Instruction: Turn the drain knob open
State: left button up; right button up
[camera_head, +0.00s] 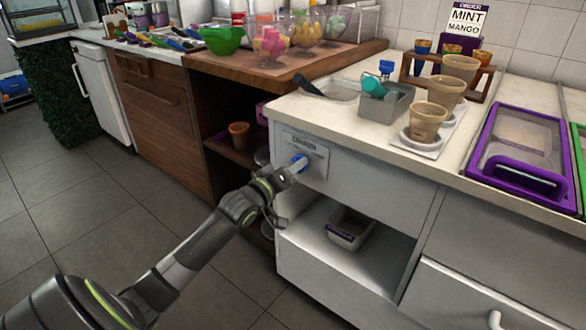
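The drain knob (299,161) is a small blue knob on the front panel of the white counter, under a plate marked DRAIN (304,143). My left gripper (289,173) reaches up from the lower left, with its tip end right at the knob. The gripper partly hides the knob. I cannot tell whether the fingers touch it or are closed around it. My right gripper does not show.
Above the knob, a sink basin (335,88) is set in the counter beside a grey metal bin (386,105). Cups (426,122) and a purple-framed case (525,150) stand to the right. An open shelf below holds a small tub (349,229). The floor at left is clear.

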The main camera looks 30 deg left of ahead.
pick_arm(q)
jog(key=shift+c, duration=1.1)
jog(key=shift+m+b, duration=0.7)
jog(key=shift+m, duration=8.3)
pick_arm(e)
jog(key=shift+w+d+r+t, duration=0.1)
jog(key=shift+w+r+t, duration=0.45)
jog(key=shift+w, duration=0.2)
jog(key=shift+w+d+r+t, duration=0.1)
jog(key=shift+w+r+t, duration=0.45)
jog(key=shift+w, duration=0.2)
